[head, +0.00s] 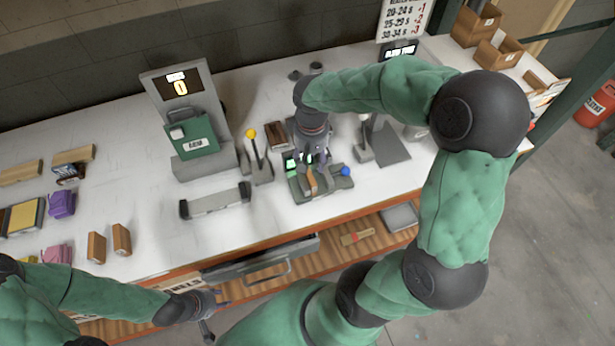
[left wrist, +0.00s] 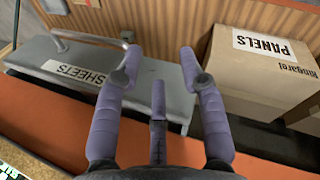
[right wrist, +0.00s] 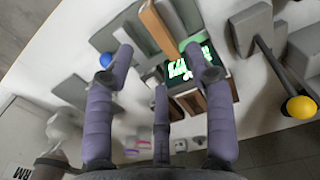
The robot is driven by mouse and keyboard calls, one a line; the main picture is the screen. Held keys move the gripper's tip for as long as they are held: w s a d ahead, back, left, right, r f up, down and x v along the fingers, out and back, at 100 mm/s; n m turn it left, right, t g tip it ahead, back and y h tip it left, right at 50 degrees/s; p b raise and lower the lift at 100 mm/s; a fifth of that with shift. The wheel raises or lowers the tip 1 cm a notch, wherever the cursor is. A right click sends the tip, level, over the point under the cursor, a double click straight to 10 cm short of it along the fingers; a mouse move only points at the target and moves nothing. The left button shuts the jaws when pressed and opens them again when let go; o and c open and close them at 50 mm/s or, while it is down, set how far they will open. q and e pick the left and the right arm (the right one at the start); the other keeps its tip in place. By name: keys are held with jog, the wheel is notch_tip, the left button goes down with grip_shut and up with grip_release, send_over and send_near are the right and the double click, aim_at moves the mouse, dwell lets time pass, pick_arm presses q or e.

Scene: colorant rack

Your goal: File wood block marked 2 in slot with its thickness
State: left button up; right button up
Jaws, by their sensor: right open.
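My right gripper (head: 313,158) is open over a grey fixture (head: 322,190) on the bench. A wooden block (head: 311,182) stands in that fixture below the fingers; it also shows in the right wrist view (right wrist: 156,27), beyond the fingertips and not between them. A lit green display (right wrist: 187,68) sits beside it, partly behind a finger. I cannot read a 2 on any block. My left gripper (head: 209,304) is open and empty in front of the bench; its fingers (left wrist: 155,60) face a grey SHEETS drawer.
A blue ball knob (head: 346,171) and a yellow-knobbed lever (head: 251,134) flank the gripper. A dark brown block (head: 277,135) lies behind. Two wooden blocks (head: 122,239) stand at the front left. A PANELS carton (left wrist: 255,75) is below the bench.

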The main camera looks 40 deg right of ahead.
aim_at(310, 180)
jog(key=shift+s+f, duration=0.1)
jog(key=shift+f, duration=1.15)
jog(key=f+b, duration=0.1)
jog(key=f, duration=0.4)
jog(key=shift+d, duration=0.2)
grip_shut()
